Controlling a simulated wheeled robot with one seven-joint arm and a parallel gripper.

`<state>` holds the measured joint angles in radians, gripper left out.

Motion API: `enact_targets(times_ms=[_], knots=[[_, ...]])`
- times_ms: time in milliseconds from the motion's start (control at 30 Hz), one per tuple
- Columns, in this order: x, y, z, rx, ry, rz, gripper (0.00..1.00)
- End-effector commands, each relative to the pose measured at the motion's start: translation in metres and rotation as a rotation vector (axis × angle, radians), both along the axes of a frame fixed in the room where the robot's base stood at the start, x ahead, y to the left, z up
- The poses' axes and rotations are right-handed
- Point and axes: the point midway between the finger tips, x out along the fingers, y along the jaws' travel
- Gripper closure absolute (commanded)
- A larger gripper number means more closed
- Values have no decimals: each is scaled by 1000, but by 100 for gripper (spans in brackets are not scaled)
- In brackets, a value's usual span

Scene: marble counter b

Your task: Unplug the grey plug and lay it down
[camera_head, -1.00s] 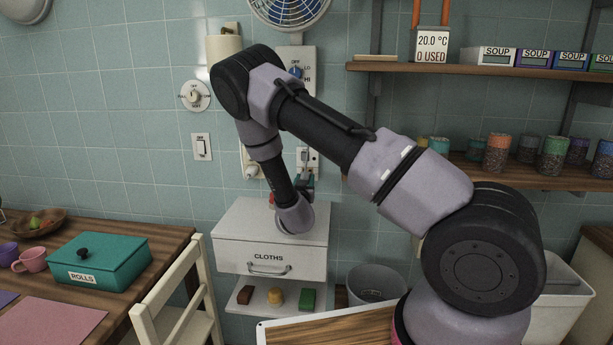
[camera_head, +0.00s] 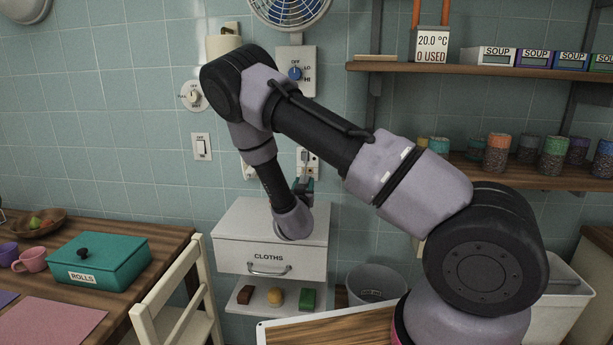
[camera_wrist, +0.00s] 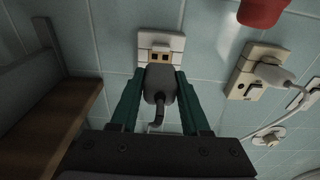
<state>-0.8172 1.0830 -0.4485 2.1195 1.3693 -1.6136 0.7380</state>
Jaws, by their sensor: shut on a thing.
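The grey plug (camera_wrist: 160,84) is between the two teal fingers of my gripper (camera_wrist: 160,98) in the wrist view, and the fingers are shut on it. Its dark cord trails back toward my wrist. The white wall socket (camera_wrist: 161,44) is just beyond the plug, and its dark holes show, so the plug looks clear of it. The exact gap is hard to judge. In the head view the socket (camera_head: 309,161) is on the tiled wall and my gripper (camera_head: 305,186) is just below and in front of it; the plug is too small to make out.
A white drawer unit labelled CLOTHS (camera_head: 268,232) stands below my gripper. A second socket with a white plug (camera_wrist: 275,75) is beside the first. A red object (camera_wrist: 263,11) and a wooden shelf (camera_wrist: 55,112) flank the wrist view.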

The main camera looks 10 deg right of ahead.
Motion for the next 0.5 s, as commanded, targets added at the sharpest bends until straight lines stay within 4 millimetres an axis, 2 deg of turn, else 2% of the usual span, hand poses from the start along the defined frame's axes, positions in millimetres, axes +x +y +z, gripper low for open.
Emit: enact_targets(times_ms=[233, 500], knots=[[-1, 1, 0, 0, 0, 1, 100], [-16, 6, 0, 0, 0, 1, 100]])
